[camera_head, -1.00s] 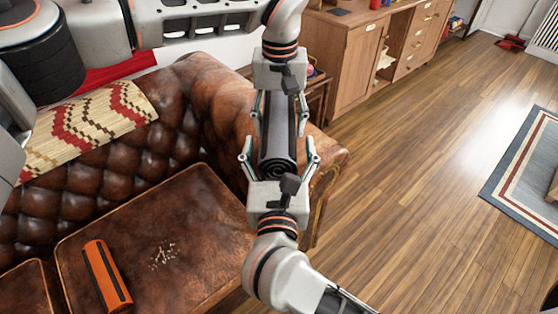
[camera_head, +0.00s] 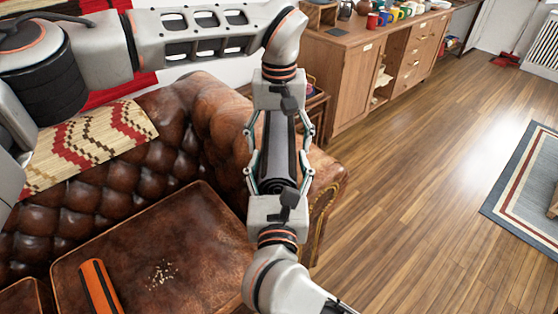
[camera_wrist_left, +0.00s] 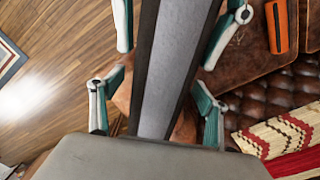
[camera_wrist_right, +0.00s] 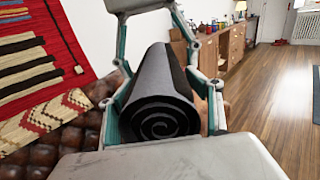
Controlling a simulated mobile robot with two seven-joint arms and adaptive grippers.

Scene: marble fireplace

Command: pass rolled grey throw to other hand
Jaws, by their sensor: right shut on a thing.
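The rolled grey throw (camera_head: 278,150) is a dark grey roll with a lighter band, held between my two facing grippers over the sofa's arm. My right gripper (camera_head: 278,165) is shut on its near end; the spiral end of the roll (camera_wrist_right: 158,122) shows between its fingers in the right wrist view. My left gripper (camera_head: 278,128) is at the far end, its fingers spread on both sides of the throw with gaps. In the left wrist view the throw (camera_wrist_left: 170,65) runs between these open fingers.
A brown leather sofa (camera_head: 165,235) lies below, with a patterned blanket (camera_head: 90,145) on its back and an orange roll (camera_head: 99,285) on its seat. A wooden cabinet (camera_head: 355,80) with mugs stands behind. The wooden floor (camera_head: 415,190) at right is clear up to a rug (camera_head: 515,195).

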